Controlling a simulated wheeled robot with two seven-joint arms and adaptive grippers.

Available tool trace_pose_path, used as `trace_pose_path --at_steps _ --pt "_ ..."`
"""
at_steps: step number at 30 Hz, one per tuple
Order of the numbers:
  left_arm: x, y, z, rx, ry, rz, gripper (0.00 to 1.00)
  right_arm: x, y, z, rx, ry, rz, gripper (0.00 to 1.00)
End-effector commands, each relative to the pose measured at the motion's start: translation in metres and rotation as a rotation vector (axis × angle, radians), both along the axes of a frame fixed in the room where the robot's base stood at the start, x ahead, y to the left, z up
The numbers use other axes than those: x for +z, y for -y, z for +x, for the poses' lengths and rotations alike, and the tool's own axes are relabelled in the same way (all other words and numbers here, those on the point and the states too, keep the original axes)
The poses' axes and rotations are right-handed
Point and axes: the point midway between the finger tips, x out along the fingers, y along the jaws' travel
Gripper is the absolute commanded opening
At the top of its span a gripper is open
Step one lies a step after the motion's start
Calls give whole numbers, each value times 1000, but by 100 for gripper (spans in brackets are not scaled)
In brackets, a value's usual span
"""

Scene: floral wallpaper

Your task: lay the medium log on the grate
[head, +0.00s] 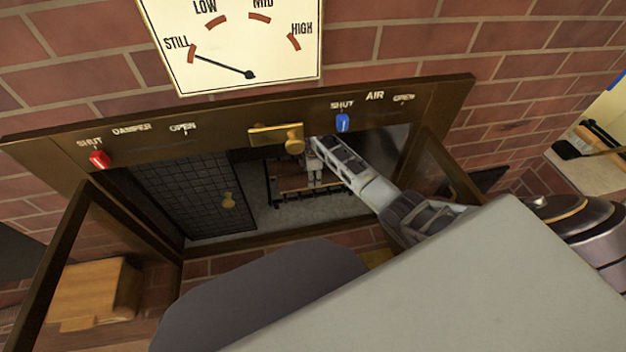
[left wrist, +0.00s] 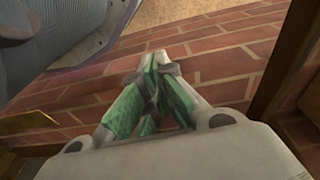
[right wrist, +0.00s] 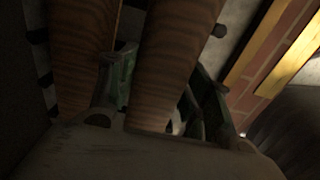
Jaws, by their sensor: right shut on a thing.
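My right gripper (head: 314,180) reaches through the stove opening, above the black grate (head: 318,196). In the right wrist view its fingers (right wrist: 165,85) are shut on a brown log (right wrist: 178,55), taken here as the medium log; its size is hard to judge. A second brown log (right wrist: 80,50) lies beside it, outside the fingers. In the head view brown wood (head: 288,183) shows at the grate, partly behind the gripper; whether the held log touches the grate cannot be told. My left gripper (left wrist: 158,72) is shut and empty before the brick wall.
The stove's brass-brown frame (head: 225,118) surrounds the opening, with open doors at left (head: 55,240) and right (head: 450,170). A dark mesh panel (head: 185,190) stands left of the grate. A wooden block (head: 92,290) shows through the left door. A red knob (head: 99,160) and blue knob (head: 343,123) sit above.

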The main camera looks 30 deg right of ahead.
Motion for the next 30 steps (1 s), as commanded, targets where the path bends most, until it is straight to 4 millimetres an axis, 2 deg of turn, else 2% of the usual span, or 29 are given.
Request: trace_pose_path --at_steps 6,21,22,26,30 --pt "10 2 -1 -3 -1 -5 0 -15 0 1 0 1 1 10" --pt "12 2 -1 -3 0 -5 0 -19 0 1 0 1 0 10" --pt "12 2 -1 -4 0 -4 0 -20 0 0 0 0 -1 52" --pt "12 1 -1 -3 1 -4 0 -19 0 0 0 0 -1 69" --pt "12 1 -1 -3 1 -4 0 -19 0 0 0 -1 -1 71"
